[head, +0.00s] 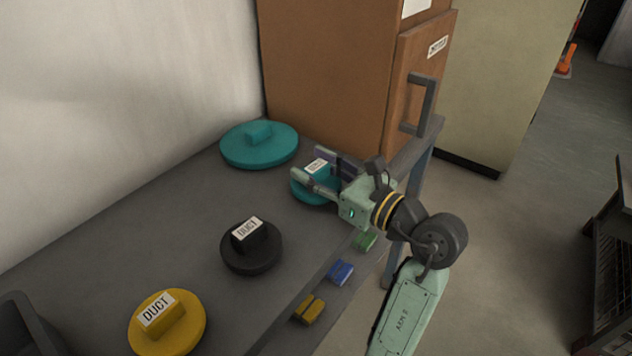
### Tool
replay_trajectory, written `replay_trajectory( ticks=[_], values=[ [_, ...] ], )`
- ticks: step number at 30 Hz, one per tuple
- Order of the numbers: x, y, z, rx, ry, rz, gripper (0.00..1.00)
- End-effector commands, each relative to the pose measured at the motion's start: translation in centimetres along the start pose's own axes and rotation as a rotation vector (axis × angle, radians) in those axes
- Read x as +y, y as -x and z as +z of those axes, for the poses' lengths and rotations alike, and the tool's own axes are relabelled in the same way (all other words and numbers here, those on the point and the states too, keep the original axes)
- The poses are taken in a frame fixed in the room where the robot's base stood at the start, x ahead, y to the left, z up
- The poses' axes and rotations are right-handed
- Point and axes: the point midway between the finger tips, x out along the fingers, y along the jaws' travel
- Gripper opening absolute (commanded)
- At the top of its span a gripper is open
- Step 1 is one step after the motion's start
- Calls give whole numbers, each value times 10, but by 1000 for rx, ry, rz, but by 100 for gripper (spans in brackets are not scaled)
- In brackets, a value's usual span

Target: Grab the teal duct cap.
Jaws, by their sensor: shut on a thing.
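The teal duct cap (301,190) is a small round disc with a white-labelled block handle on top. It sits on the dark grey bench near its right edge, in front of the brown cabinet. My gripper (318,172) reaches in from the right and is shut on the cap's handle, one finger on each side. The fingers and palm hide part of the cap's right side. I cannot tell whether the cap is lifted off the bench.
A larger teal lid (259,145) without a label lies behind. A black duct cap (251,247) and a yellow duct cap (167,324) lie nearer on the bench (150,235). The brown cabinet (330,75) has a grey handle. Small blue (341,272), green and yellow blocks sit below the bench edge.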

Motion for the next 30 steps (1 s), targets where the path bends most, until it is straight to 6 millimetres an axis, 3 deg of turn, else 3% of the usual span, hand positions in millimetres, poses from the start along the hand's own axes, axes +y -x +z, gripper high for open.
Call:
replay_trajectory(
  ticks=[10,22,30],
  values=[
    [0,0,1,-1,1,0,6],
    [0,0,7,-2,3,0,6],
    [0,0,38,-1,7,0,6]
  ],
)
